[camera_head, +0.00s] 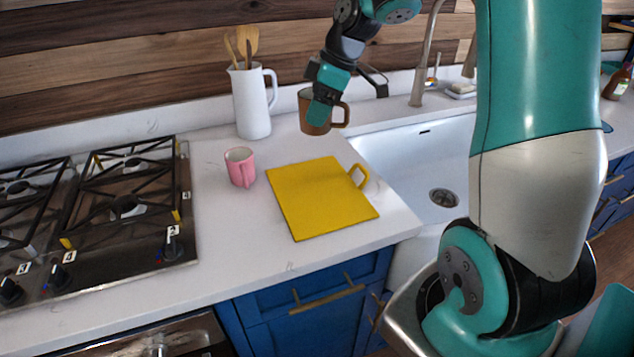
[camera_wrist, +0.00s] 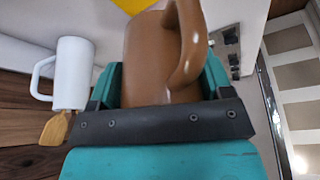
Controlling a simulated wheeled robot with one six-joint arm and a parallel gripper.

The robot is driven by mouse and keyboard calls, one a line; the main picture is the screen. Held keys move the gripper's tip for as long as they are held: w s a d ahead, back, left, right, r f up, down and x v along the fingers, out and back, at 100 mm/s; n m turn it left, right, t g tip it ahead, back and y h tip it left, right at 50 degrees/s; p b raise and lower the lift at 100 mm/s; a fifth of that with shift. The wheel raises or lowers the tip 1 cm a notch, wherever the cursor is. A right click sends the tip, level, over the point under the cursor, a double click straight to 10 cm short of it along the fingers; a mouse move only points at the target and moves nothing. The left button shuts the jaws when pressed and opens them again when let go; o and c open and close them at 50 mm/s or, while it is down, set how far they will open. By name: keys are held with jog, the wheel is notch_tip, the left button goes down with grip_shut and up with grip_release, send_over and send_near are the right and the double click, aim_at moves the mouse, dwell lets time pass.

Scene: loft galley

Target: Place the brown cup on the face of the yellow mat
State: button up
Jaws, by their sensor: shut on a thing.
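The brown cup (camera_head: 309,118) is held upright in my gripper (camera_head: 321,108), behind the yellow mat. In the wrist view the brown cup (camera_wrist: 150,60) fills the space between the teal fingers, with its handle facing the camera. My gripper is shut on the cup. The yellow mat (camera_head: 318,200) lies flat on the white counter, its face bare, with a yellow loop handle (camera_head: 358,176) at its right edge. A corner of the mat (camera_wrist: 133,5) shows at the top of the wrist view. I cannot tell how far the cup is above the counter.
A pink cup (camera_head: 240,167) stands left of the mat. A white pitcher (camera_head: 252,103) with wooden utensils stands at the back. A gas stove (camera_head: 120,225) lies to the left, and a sink (camera_head: 425,160) to the right. The counter's front edge is near the mat.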

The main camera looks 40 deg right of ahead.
notch_tip(320, 180, down, 17)
jog(key=shift+r+p, duration=0.15)
jog(key=shift+p, duration=0.85)
jog(key=o, duration=1)
jog(key=b+v, duration=0.2)
jog(key=v, duration=0.9)
jog(key=s+a+r+m+g, duration=0.1)
jog(key=s+a+r, duration=0.2)
jog(key=a, duration=0.5)
jog(key=s+a+r, duration=0.3)
jog(key=a+r, duration=0.1)
jog(key=a, duration=0.3)
jog(key=s+a+r, duration=0.1)
jog(key=s+a, duration=0.3)
jog(key=s, duration=0.1)
jog(key=s+a+m+g, duration=0.1)
jog(key=s+a, duration=0.2)
jog(key=s, duration=0.2)
jog(key=s+a+r+m, duration=0.1)
jog(key=s+a, duration=0.3)
jog(key=s, duration=0.2)
jog(key=shift+a+r+g+y, duration=0.3)
jog(key=shift+r+g, duration=0.05)
jog(key=shift+g, duration=0.05)
